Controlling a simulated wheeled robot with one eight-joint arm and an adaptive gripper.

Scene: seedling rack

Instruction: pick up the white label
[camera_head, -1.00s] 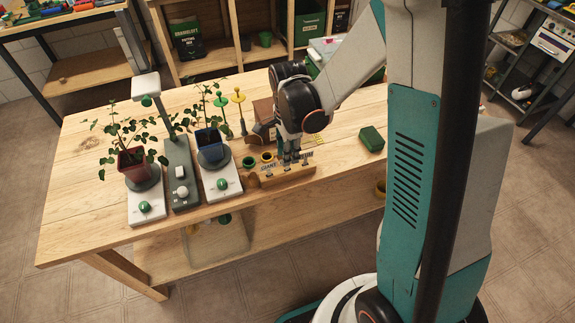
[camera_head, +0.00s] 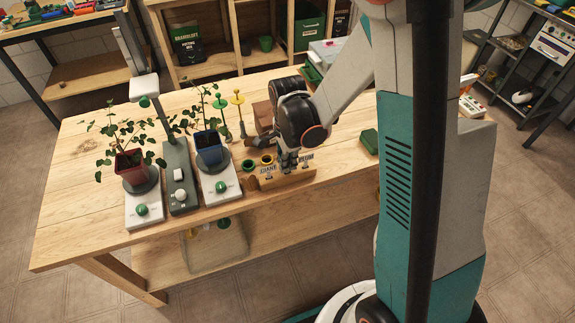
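A wooden label holder (camera_head: 268,184) stands near the front edge of the bench, with small lettered labels in it. One label with dark letters (camera_head: 269,171) shows at its left part, and more lettering shows at its right end. I cannot tell which one is the white label. My gripper (camera_head: 291,166) points down at the holder's middle and right part, its fingers at the height of the labels and hiding some of them. Whether it is open or shut, or touches a label, is too small to tell.
Left of the holder stand a blue pot with a plant (camera_head: 209,150), a grey stand (camera_head: 180,178) and a red pot with a plant (camera_head: 131,167). Small green (camera_head: 248,165) and yellow (camera_head: 266,159) rings lie behind the holder. A green block (camera_head: 369,140) lies to the right.

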